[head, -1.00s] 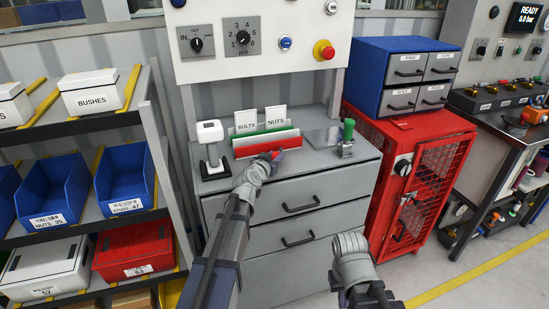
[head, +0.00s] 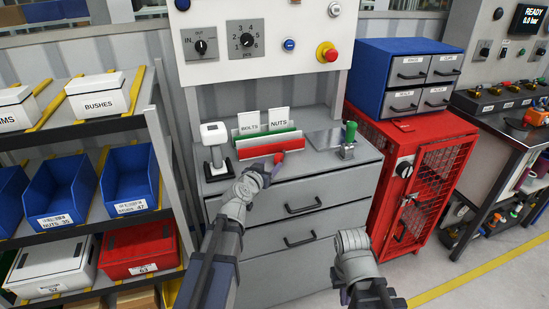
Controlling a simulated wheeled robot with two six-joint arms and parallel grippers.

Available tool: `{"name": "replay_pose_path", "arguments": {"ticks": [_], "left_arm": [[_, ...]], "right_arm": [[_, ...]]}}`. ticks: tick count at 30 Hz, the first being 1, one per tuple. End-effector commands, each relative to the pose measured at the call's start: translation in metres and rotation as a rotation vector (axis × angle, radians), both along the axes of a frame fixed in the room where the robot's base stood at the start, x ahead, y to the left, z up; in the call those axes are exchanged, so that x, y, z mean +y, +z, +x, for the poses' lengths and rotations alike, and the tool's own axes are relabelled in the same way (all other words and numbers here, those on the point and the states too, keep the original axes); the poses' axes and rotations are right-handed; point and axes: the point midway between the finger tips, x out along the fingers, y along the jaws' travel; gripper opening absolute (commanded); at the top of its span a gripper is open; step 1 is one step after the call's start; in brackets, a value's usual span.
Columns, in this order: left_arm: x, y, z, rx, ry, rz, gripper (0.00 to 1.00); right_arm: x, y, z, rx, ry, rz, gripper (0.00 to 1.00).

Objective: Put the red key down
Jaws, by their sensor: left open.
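The red key (head: 279,157) shows as a small red piece on the grey drawer cabinet's top (head: 312,158), near its front edge and in front of the card holder. Its shape is too small to make out fully. My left gripper (head: 271,165) is open just left of and below the red key, its fingers close to it; I cannot tell whether they touch it. My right gripper (head: 352,236) is in front of the drawers, away from the key; its jaws are not clear.
A card holder (head: 268,146) with BOLTS and NUTS cards stands behind the key. A white device (head: 214,140) is at its left, a green-handled tool (head: 349,138) at its right. A red mesh cabinet (head: 424,170) stands right, a bin shelf (head: 75,142) left.

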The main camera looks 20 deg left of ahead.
Motion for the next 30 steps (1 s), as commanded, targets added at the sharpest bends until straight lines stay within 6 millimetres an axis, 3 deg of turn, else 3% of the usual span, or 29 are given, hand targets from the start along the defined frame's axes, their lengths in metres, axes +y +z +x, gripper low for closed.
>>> {"name": "replay_pose_path", "arguments": {"ticks": [3, 9, 20, 22, 23, 26, 29, 30], "left_arm": [[0.002, 0.006, -0.021, -0.001, 0.001, -0.002, 0.59], [0.003, 0.009, -0.036, 0.0, 0.001, -0.001, 0.59], [0.003, 0.009, -0.039, 0.001, -0.001, -0.001, 0.59], [-0.005, 0.005, -0.04, 0.017, -0.022, -0.001, 0.59], [-0.013, 0.002, -0.041, 0.033, -0.042, -0.002, 0.59], [-0.063, -0.022, -0.052, 0.151, -0.164, -0.004, 0.59], [-0.13, -0.065, -0.085, 0.382, -0.318, 0.013, 0.59], [-0.153, -0.084, -0.105, 0.495, -0.365, 0.029, 0.59]], "right_arm": [[0.0, 0.006, 0.0, 0.0, 0.0, 0.0, 0.0], [0.0, 0.009, 0.0, 0.0, 0.0, 0.0, 0.0], [0.0, 0.009, 0.0, 0.0, 0.0, 0.0, 0.0], [0.0, 0.009, 0.0, 0.0, 0.0, 0.0, 0.0], [0.0, 0.009, 0.0, 0.0, 0.0, 0.0, 0.0], [0.0, 0.009, 0.0, 0.0, 0.0, 0.0, 0.0], [0.0, 0.009, 0.0, 0.0, 0.0, 0.0, 0.0], [0.0, 0.009, 0.0, 0.0, 0.0, 0.0, 0.0]]}}
